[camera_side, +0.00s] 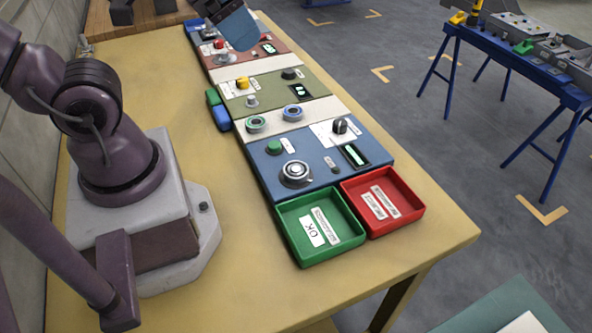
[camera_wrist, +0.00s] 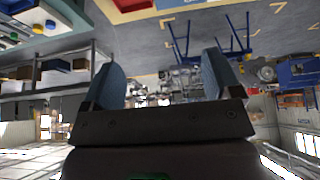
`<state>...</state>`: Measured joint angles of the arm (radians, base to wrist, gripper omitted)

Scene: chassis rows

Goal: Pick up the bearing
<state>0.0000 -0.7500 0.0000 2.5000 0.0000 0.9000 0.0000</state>
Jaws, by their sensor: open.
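A silver ringed round part (camera_side: 295,174), which looks like the bearing, sits on the near blue chassis (camera_side: 318,170), close to its front left corner. My gripper (camera_side: 238,30) is at the top of the side view, above the far end of the row and well away from the silver part. In the wrist view its blue fingers (camera_wrist: 164,76) are apart with nothing between them. No bearing is recognisable there.
A green tray (camera_side: 292,248) marked OK and a red tray (camera_side: 413,214) stand at the row's near end. An olive chassis (camera_side: 268,84) and a red-brown chassis (camera_side: 262,66) lie further back. Small green and blue bins (camera_side: 221,118) stand left of the row. The table's left middle is clear.

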